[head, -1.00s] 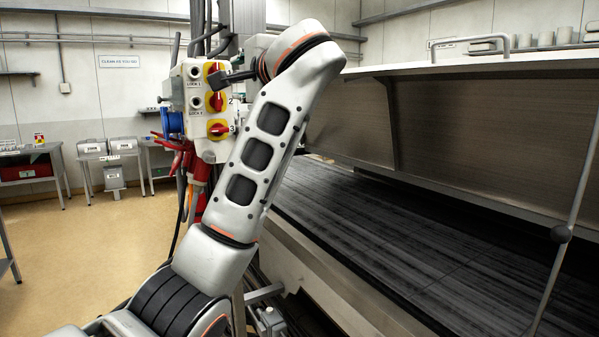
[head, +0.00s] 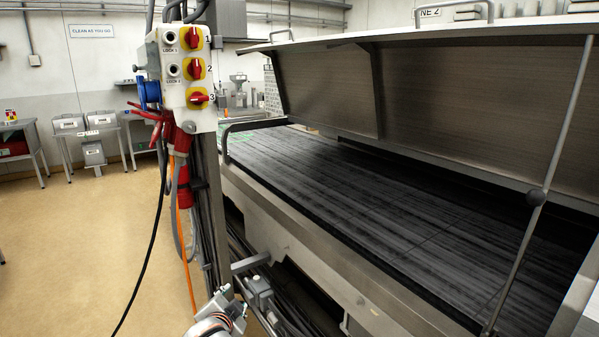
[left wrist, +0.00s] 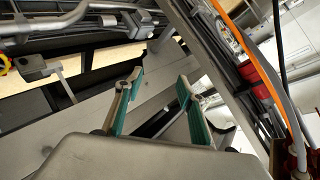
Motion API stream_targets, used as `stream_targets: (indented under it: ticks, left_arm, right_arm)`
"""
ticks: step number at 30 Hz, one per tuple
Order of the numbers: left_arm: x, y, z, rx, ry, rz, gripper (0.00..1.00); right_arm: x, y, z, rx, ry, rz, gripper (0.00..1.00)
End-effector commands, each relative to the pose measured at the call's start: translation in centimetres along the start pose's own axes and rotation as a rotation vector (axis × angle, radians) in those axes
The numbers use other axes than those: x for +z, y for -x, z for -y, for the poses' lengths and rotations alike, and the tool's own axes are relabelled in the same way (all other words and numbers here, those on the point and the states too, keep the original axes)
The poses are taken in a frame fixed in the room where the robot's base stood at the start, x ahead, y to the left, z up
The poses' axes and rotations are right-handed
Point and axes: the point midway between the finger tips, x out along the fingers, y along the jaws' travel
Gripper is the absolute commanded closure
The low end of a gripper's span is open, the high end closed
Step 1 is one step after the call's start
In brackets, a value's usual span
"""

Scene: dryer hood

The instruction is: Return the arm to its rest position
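My left gripper (head: 222,308) shows at the bottom edge of the head view, low beside the machine's frame, and is partly cut off. In the left wrist view its two teal-padded fingers (left wrist: 160,80) stand apart with nothing between them. The arm's upper links are out of the head view. My right gripper is in neither view. The control box (head: 182,70) with three red knobs on yellow plates stands above the gripper, apart from it. The knobs of switches 1 and 2 look upright; the knob of switch 3 (head: 198,98) lies roughly sideways.
The dryer hood (head: 470,105) is raised over a dark slatted belt (head: 400,200). A support rod (head: 537,197) stands at right. Red plugs and cables (head: 182,165) hang below the box. Metal rails and a post are close to the gripper. The floor (head: 70,250) at left is open.

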Motion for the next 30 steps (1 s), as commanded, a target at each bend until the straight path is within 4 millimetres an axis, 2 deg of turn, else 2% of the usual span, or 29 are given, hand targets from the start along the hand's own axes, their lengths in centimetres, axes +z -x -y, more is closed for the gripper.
stream_targets:
  ticks: [1,6,11,15,18,22,25,30]
  left_arm:
    - [2.8,0.6,-2.6,0.030,0.034,0.003,0.61]
    - [9.9,3.6,-9.4,0.105,0.167,-0.009,0.61]
    - [15.8,8.1,-14.9,0.168,0.296,-0.014,0.61]
    - [20.3,12.8,-18.8,0.216,0.410,-0.012,0.61]
    - [22.6,16.0,-20.7,0.241,0.479,-0.010,0.61]
    - [24.4,19.0,-22.1,0.263,0.544,-0.008,0.61]
    - [25.0,20.2,-22.6,0.270,0.572,-0.007,0.61]
    - [25.2,20.6,-22.7,0.272,0.583,-0.008,0.61]
  right_arm:
    - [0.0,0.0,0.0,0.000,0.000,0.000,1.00]
    - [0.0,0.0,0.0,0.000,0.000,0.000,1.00]
    - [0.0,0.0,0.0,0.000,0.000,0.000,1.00]
    - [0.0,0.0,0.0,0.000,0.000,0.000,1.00]
    - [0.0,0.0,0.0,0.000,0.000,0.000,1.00]
    - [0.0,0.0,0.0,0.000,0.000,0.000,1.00]
    - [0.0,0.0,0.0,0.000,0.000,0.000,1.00]
    - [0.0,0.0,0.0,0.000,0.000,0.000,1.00]
